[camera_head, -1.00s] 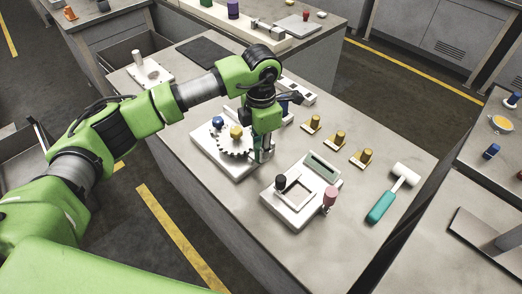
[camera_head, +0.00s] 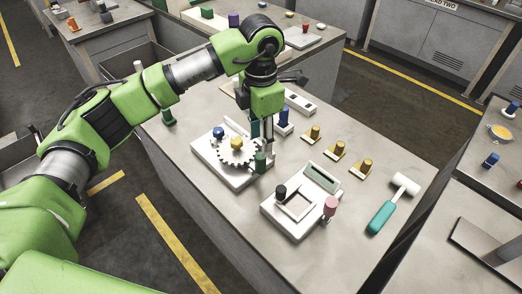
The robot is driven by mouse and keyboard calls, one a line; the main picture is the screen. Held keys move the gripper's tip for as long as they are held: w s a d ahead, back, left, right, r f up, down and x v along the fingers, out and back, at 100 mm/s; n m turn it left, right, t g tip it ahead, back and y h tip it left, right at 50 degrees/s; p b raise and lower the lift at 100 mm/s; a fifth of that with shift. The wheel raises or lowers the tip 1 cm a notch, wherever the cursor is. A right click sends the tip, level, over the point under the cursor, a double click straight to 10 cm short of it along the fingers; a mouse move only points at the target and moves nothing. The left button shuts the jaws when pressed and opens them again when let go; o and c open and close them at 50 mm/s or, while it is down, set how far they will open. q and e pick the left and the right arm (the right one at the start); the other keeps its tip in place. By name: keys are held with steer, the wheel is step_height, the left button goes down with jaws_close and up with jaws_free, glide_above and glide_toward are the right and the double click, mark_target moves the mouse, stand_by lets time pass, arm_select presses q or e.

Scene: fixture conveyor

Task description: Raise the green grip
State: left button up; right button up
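A green grip (camera_head: 260,160) stands upright at the right corner of a white plate (camera_head: 205,158). Another small green peg (camera_head: 168,116) stands at the table's left edge. My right gripper is not in view.
A white fixture (camera_head: 270,214) with a black knob (camera_head: 281,192) and a pink knob (camera_head: 330,206) stands in front. The front right tabletop is clear.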

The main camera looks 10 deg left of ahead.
arm_select(q)
steer(key=shift+r, duration=2.15)
